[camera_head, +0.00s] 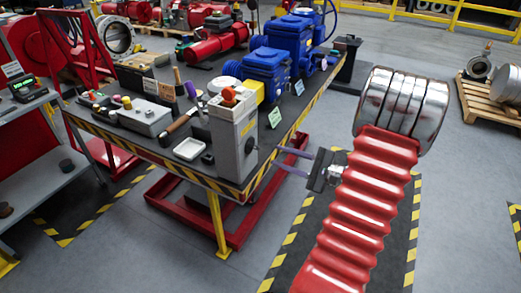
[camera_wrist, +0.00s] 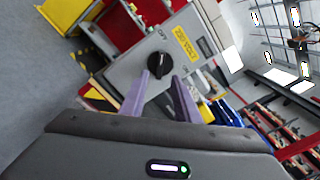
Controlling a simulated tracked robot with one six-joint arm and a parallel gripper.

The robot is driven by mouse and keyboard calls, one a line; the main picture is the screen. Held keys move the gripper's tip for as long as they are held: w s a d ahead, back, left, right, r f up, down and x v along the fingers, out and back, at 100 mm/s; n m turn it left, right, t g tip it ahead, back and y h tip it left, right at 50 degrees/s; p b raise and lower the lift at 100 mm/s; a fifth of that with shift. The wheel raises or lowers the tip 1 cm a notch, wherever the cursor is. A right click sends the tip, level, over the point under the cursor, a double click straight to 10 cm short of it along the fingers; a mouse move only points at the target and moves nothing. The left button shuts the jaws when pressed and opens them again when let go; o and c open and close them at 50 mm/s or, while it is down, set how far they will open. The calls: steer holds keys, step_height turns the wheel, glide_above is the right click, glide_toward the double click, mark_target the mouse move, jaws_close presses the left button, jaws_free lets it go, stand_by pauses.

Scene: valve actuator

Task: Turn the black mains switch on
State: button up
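The black mains switch (camera_wrist: 157,66) is a round knob on the face of a grey box, with small lettering and a yellow label beside it. In the head view the grey switch box (camera_head: 229,135) stands upright at the table's front right corner, and the knob (camera_head: 249,145) shows small on its right face. My gripper (camera_head: 278,157) is open, its two purple fingers pointing left at that face with a small gap left. In the wrist view the spread fingertips (camera_wrist: 164,74) appear just below and around the knob, holding nothing. The knob's exact pointer direction is unclear.
The table (camera_head: 210,179) has a striped edge and carries a grey button box (camera_head: 145,117), a white tray (camera_head: 189,149) and blue valve actuators (camera_head: 266,70). The floor right of the table is clear near my arm.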

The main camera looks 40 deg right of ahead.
mark_target(257, 148)
steer(key=shift+x, duration=4)
steer(key=shift+c, duration=0.4)
jaws_close()
